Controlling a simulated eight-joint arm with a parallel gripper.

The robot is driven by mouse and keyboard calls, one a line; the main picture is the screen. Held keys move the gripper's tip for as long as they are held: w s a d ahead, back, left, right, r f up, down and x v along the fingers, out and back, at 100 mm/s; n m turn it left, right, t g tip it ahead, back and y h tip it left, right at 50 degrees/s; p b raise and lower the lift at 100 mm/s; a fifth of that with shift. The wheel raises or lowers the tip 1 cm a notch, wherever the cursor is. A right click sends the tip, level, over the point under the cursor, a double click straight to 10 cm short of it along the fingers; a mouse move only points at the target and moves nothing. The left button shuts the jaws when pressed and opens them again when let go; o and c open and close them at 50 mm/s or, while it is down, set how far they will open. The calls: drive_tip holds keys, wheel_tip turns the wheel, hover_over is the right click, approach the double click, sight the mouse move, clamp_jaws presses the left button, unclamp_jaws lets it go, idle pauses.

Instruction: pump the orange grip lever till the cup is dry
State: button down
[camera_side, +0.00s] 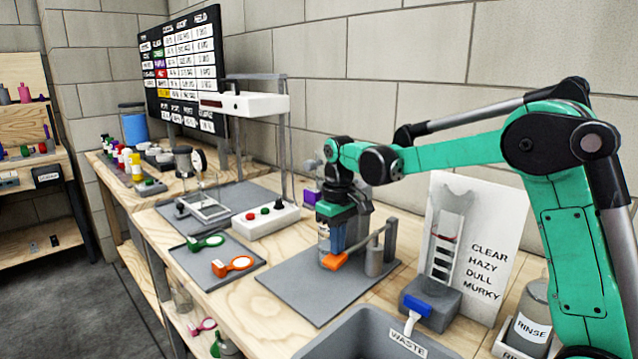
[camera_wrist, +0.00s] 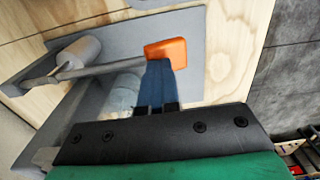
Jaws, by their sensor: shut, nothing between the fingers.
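The orange grip (camera_side: 336,261) is at the free end of a grey lever arm (camera_side: 358,244). The arm runs to a grey post (camera_side: 375,257) on a grey plate. The orange grip (camera_wrist: 167,52) also shows in the wrist view, just beyond my fingertips. My gripper (camera_side: 338,248) points down over the grip, blue fingers closed together and empty. In the wrist view the fingertips (camera_wrist: 157,64) overlap the grip's lower edge; I cannot tell whether they press on it. A pale translucent cylinder (camera_wrist: 122,92), perhaps the cup, is partly hidden behind the fingers. Its contents cannot be made out.
A grey tray (camera_side: 225,277) with green and orange ring-handled tools lies left of the plate. A white button box (camera_side: 266,221) stands behind it. A grey waste basin (camera_side: 338,345) is at the front. A clarity card (camera_side: 488,250) and rinse bottle (camera_side: 531,318) are at the right.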

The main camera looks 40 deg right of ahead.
drive_tip(key=shift+r, duration=3.5)
idle(1.0)
idle(1.1)
drive_tip(key=shift+r, duration=2.5)
drive_tip(key=s+a+f+t, duration=0.7)
drive_tip(key=s+a+f, duration=0.1)
drive_tip(key=s+f, duration=0.2)
drive_tip(key=shift+s+a, duration=0.15)
drive_tip(key=shift+s, duration=0.55)
